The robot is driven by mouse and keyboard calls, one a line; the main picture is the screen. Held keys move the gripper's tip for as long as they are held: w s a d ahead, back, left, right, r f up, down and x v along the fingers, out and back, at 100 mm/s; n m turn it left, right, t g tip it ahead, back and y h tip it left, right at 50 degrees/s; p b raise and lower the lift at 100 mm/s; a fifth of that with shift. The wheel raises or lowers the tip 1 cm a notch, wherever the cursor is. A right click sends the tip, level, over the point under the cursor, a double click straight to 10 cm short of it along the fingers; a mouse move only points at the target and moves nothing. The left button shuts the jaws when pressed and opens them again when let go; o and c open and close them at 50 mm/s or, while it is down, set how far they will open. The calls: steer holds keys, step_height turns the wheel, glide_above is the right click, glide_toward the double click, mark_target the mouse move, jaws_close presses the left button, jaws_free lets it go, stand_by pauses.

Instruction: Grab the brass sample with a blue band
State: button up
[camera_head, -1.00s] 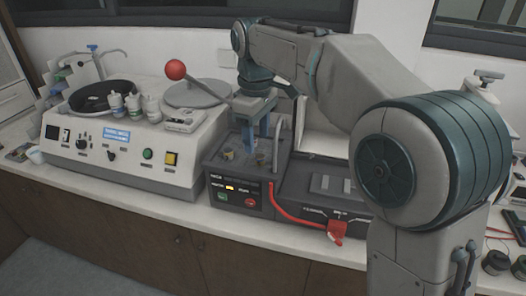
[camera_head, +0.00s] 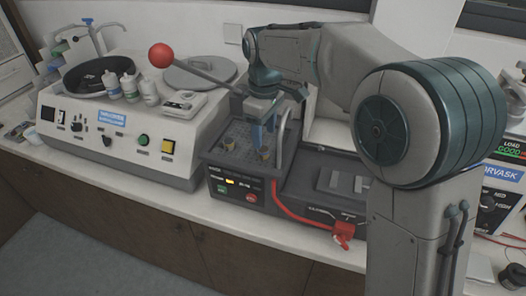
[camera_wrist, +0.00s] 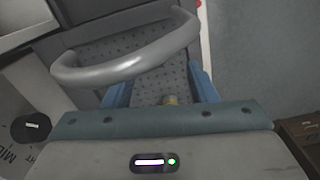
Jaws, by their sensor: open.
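Two small brass-coloured samples stand on the dark perforated top of the black unit in the head view: a left one (camera_head: 228,144) and a right one (camera_head: 264,154). No blue band can be made out on either at this size. My gripper (camera_head: 264,143) points down with its blue fingers open just over the right sample. In the wrist view my gripper's fingers (camera_wrist: 160,88) are spread, and a brass sample (camera_wrist: 172,100) shows between them, partly hidden by the gripper body. I cannot tell whether the fingers reach down around it.
A grey curved handle (camera_wrist: 130,62) stands close to the fingers in the wrist view. The black unit (camera_head: 225,180) has lit controls and a red cable (camera_head: 300,217). A white polishing machine (camera_head: 110,135) with a red-ball lever (camera_head: 160,56) stands at left.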

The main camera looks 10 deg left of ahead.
mark_target(263, 149)
steer(key=shift+w+a+f+p, duration=0.1)
steer(key=shift+w+f+p, duration=0.1)
steer(key=shift+f, duration=0.75)
steer(key=shift+w+a+f+p, duration=0.1)
steer(key=shift+f+p, duration=0.1)
steer(key=shift+f, duration=0.8)
steer(key=shift+w+a+f+p, duration=0.1)
steer(key=shift+f+p, duration=0.1)
steer(key=shift+f, duration=0.75)
jaws_close()
